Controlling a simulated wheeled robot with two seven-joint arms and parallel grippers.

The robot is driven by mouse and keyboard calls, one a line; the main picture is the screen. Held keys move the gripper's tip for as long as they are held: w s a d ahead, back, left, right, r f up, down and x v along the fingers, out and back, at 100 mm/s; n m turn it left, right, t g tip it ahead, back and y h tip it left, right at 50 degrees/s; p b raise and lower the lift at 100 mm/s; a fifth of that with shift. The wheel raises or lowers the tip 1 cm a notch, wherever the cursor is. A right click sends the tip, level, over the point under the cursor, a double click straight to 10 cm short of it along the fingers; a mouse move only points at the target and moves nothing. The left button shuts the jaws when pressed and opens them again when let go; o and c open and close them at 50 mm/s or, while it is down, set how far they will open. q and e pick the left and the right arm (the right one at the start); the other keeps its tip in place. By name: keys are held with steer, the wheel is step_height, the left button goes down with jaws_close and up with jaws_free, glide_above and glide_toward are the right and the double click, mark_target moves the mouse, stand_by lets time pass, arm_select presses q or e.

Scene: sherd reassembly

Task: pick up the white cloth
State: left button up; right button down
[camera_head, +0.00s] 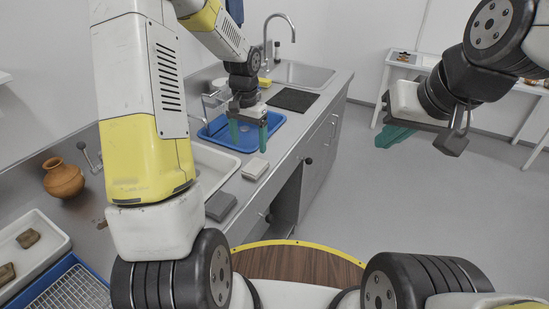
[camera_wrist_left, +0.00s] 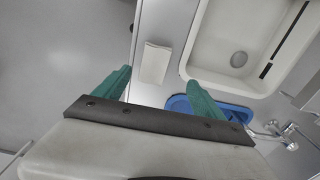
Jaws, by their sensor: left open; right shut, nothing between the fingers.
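The white cloth (camera_head: 255,168) lies as a small folded block near the counter's front edge. It also shows in the left wrist view (camera_wrist_left: 154,62), just beyond and between the fingertips. My left gripper (camera_head: 249,136) has green fingers spread apart, pointing down over the blue tray, behind the cloth in the head view. Nothing is between its fingers, and it is apart from the cloth. My right gripper (camera_head: 393,136) is shut and empty, held out over the floor at the right.
A grey block (camera_head: 220,205) lies nearer on the counter. A white basin (camera_head: 214,170) is left of the cloth. The blue tray (camera_head: 279,122), a black mat (camera_head: 292,99) and a sink (camera_head: 308,75) are farther back. A clay pot (camera_head: 63,178) stands at left.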

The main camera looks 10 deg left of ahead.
mark_target(255, 165)
arm_select(q)
steer(key=shift+w+d+f, duration=0.15)
steer(key=shift+d+f, duration=0.05)
steer(key=shift+f, duration=0.35)
steer(key=shift+w+d+f, duration=0.1)
steer(key=shift+d+f, duration=0.1)
steer(key=shift+f, duration=0.35)
steer(key=f, duration=0.7)
steer(key=shift+w+d+f, duration=0.1)
steer(key=shift+d+f, duration=0.1)
steer(key=shift+d, duration=0.15)
steer(key=c, duration=1.4)
steer(key=shift+c, duration=0.2)
steer(key=shift+r, duration=0.15)
steer(key=shift+r, duration=0.65)
step_height(255, 165, up, 2)
steer(key=shift+w+r, duration=0.1)
steer(key=shift+r, duration=0.05)
steer(key=s+d, duration=0.3)
steer(key=s, duration=0.4)
steer(key=s+d+r, duration=0.1)
steer(key=s+d, duration=0.2)
steer(key=s, duration=0.4)
steer(key=shift+s+d, duration=0.25)
steer(key=shift+s, duration=0.15)
steer(key=shift+r, duration=0.1)
